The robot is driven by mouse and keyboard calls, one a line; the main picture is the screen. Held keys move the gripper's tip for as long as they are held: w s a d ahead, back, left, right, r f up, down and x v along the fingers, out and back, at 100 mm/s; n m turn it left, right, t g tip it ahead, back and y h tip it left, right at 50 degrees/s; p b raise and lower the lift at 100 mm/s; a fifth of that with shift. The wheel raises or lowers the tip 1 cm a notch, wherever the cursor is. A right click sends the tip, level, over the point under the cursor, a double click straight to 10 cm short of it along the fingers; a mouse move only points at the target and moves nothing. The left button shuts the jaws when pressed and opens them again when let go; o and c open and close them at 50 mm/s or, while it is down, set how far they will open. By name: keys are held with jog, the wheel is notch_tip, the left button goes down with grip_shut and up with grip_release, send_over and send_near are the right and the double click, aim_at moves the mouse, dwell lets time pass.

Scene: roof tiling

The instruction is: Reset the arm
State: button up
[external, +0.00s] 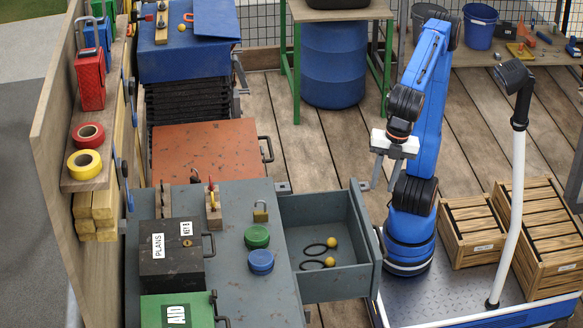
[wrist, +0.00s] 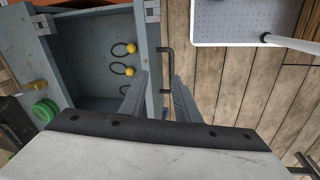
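My arm (external: 425,110) is blue and bent, with its wrist hanging toward the open drawer. My gripper (external: 383,186) points down above the drawer's front. In the wrist view my gripper (wrist: 160,78) has its two grey fingers apart, with nothing held between them. The drawer (external: 330,225) of the grey cabinet is pulled out. Its dark handle (wrist: 166,70) shows between the fingertips in the wrist view, and the fingers look to be above it, apart from it.
The cabinet top (external: 235,285) carries green and blue round lids, a padlock and boxes. Wooden crates (external: 465,225) and a white curved post (external: 512,200) stand right of my arm. Planked floor (external: 330,140) behind is clear.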

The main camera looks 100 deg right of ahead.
jog(key=w+d+f+m, duration=0.1)
jog(key=d, duration=0.2)
jog(key=w+d+m, duration=0.2)
jog(key=d, duration=0.1)
jog(key=w+d+f+m, duration=0.1)
jog(key=d, duration=0.2)
jog(key=shift+w+f+m, duration=0.2)
jog(key=shift+f+m, duration=0.1)
jog(key=shift+m, duration=0.1)
jog(key=s+d+f+m+t, duration=0.1)
jog(key=d+f+m, duration=0.4)
jog(key=d, duration=0.5)
jog(key=s+d+f+m+t, duration=0.1)
jog(key=s+d+f+m, duration=0.1)
jog(key=d+f+m, duration=0.3)
jog(key=d+f, duration=0.2)
jog(key=d, duration=0.2)
jog(key=shift+s+d+f+m+t, duration=0.3)
jog(key=shift+d+m+t, duration=0.05)
jog(key=shift+m+t, duration=0.05)
